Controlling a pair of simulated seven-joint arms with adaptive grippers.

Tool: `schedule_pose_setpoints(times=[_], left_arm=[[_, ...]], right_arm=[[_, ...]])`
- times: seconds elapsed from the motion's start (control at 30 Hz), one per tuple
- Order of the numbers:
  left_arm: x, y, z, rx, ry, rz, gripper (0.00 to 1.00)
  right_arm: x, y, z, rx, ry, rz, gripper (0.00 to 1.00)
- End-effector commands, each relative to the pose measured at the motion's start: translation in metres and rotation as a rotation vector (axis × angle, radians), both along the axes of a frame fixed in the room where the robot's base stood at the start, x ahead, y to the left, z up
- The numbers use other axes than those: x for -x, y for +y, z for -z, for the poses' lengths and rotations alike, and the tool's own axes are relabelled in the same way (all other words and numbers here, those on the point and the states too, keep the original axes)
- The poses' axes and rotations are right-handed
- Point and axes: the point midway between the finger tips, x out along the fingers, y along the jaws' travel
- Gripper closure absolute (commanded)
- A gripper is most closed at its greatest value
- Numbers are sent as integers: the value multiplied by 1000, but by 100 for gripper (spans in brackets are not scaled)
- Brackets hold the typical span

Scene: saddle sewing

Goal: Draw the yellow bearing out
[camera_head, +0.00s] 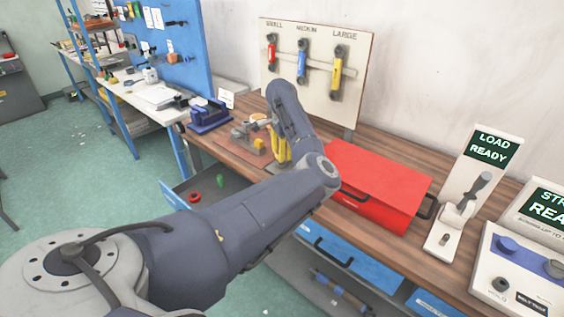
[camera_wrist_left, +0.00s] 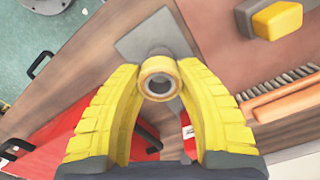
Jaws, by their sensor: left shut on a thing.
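The yellow bearing (camera_wrist_left: 158,76), a ring with a grey metal bore, sits between the fingertips of my left gripper (camera_wrist_left: 160,72) in the left wrist view. The curved yellow fingers are shut on it from both sides. A grey metal piece shows just behind the ring, and a grey plate (camera_wrist_left: 135,44) lies below. I cannot tell whether the bearing is still joined to that piece. In the head view my left gripper (camera_head: 281,151) is over the bench, left of the red box, and the bearing itself cannot be made out. My right gripper is not in view.
The red box (camera_head: 380,170) stands close to the right of my left gripper. A brown board with fixtures (camera_head: 240,146) and a brush (camera_wrist_left: 285,100) are near it. A tool board (camera_head: 310,65) stands behind. An open drawer (camera_head: 200,187) juts out below the bench.

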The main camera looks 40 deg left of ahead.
Motion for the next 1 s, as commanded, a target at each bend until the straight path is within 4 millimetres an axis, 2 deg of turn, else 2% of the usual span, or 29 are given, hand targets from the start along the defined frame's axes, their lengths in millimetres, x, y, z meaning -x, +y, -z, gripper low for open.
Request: schedule_pose_setpoints(times=[0.6, 1.0], left_arm=[[-1, 0, -34, 0, -1, 1, 100], [0, 0, -40, 0, 0, 0, 100]], right_arm=[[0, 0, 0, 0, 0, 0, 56], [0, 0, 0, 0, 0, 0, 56]])
